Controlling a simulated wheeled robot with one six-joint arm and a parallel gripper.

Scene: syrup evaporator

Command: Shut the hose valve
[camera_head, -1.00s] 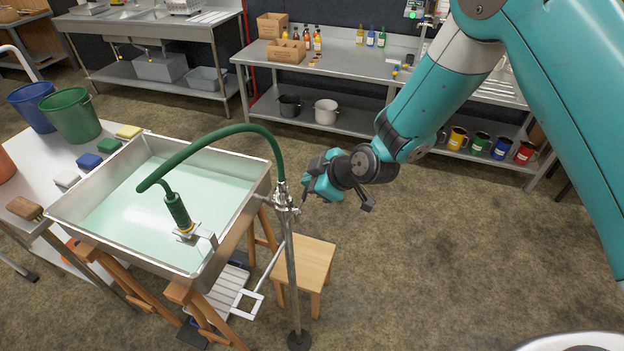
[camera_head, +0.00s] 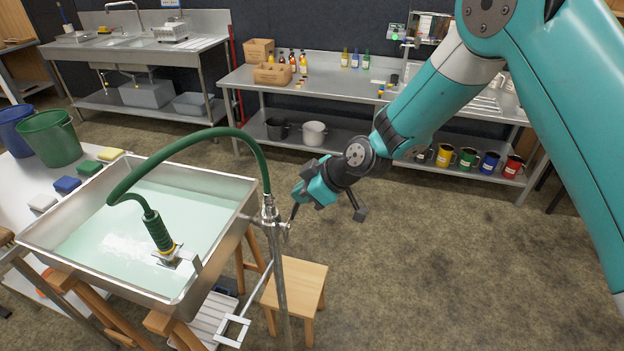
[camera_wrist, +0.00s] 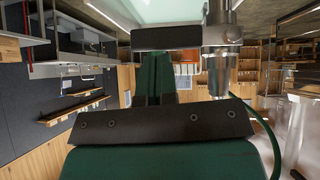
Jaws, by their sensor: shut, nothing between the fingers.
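The hose valve (camera_head: 270,212) is a metal fitting at the top of an upright steel standpipe (camera_head: 281,285), with a small handle on its right side. A green hose (camera_head: 187,141) arches from it over a steel pan (camera_head: 189,310) of pale liquid, ending in a ribbed green nozzle piece (camera_head: 157,232). In the wrist view, metal pipework (camera_wrist: 222,55) stands close beside the gripper's dark parts; the handle is not clear there.
A wooden stool (camera_head: 297,283) stands beside the standpipe. A side table with sponges and a green bucket (camera_head: 50,138) is at the left. A steel bench (camera_head: 335,87) with bottles, boxes and colored mugs runs along the back. Floor at the right is open.

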